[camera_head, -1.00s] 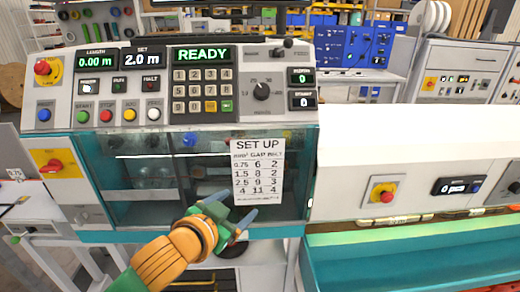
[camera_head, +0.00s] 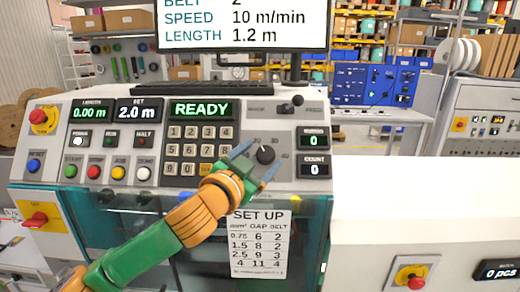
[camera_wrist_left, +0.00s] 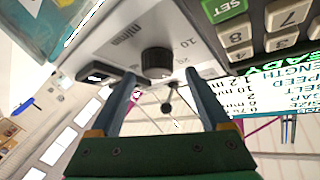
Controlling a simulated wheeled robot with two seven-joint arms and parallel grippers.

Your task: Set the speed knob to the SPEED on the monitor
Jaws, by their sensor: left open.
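The monitor (camera_head: 243,22) at the top of the head view reads SPEED 10 m/min and LENGTH 1.2 m. In the wrist view the black knob (camera_wrist_left: 157,62) stands beyond and between my fingertips, near a printed 10. Its exact setting cannot be told. My left gripper (camera_head: 255,164) is open and empty, its fingers spread on both sides of the knob; contact cannot be made out. My right gripper is out of view.
The READY display (camera_head: 201,109) and keypad (camera_head: 199,147) lie left of the knob. A set-up sheet (camera_head: 259,243) hangs below on the clear cover.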

